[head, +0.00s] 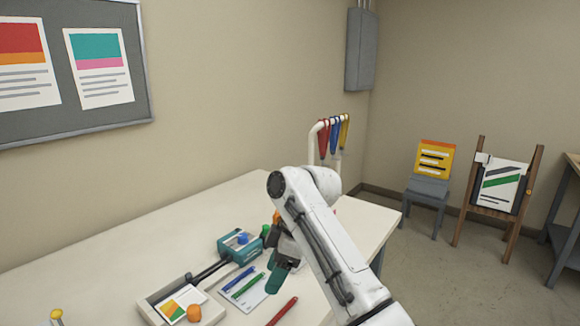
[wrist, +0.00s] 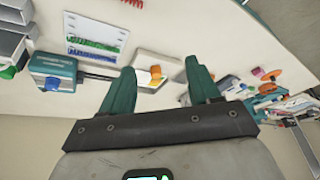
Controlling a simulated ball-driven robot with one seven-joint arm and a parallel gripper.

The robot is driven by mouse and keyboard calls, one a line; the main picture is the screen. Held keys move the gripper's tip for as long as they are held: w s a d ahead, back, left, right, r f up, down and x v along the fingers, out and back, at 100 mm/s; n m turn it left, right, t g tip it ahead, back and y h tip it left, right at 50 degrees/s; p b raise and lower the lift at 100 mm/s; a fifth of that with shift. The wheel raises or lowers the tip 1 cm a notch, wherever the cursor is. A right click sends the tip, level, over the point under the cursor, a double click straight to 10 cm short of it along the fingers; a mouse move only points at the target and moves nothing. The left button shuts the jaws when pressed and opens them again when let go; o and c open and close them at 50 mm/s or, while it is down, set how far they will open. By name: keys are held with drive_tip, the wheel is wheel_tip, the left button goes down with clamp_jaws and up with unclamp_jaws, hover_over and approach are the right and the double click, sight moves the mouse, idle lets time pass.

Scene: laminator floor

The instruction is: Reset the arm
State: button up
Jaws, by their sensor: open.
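My white arm reaches over the white table (head: 120,245) from the lower right in the head view. My gripper (head: 281,272) hangs above the table's right part, beside a teal box with a blue knob (head: 238,248). In the wrist view my gripper (wrist: 160,85) shows two teal fingers spread apart with nothing between them. Beyond the fingertips lies a tray with an orange round thing, which also shows in the head view (head: 193,312). The arm hides part of the table.
A grey chair (head: 427,190) and a wooden stand (head: 497,195) are on the floor at right.

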drive_tip(key=s+d+f+m+b, duration=0.1)
drive_tip(key=s+d+f+m, duration=0.25)
drive_tip(key=s+f, duration=0.4)
drive_tip(key=s+d+f+m+t+b, duration=0.1)
drive_tip(key=s+d+f+m, duration=0.3)
drive_tip(key=f, duration=0.6)
drive_tip(key=s+d+f+m+b, duration=0.1)
drive_tip(key=s+d+f+m, duration=0.1)
drive_tip(key=s+d+f, duration=0.55)
drive_tip(key=s+d+f+m+h, duration=0.1)
drive_tip(key=s+d+m, duration=0.2)
drive_tip(key=s+d, duration=0.2)
drive_tip(key=s+d+f+m+h+b, duration=0.1)
drive_tip(key=s+d, duration=0.4)
drive_tip(key=s, duration=0.7)
drive_tip(key=s+d+f+m+h+b, duration=0.1)
drive_tip(key=s+d+f+m+h, duration=0.1)
drive_tip(key=s+d+m, duration=0.3)
drive_tip(key=s+f, duration=0.1)
drive_tip(key=s, duration=0.2)
drive_tip(key=shift+s+d+f+t+h, duration=0.15)
drive_tip(key=shift+d+t+h, duration=0.15)
drive_tip(key=shift+h, duration=0.1)
drive_tip(key=shift+a, duration=0.1)
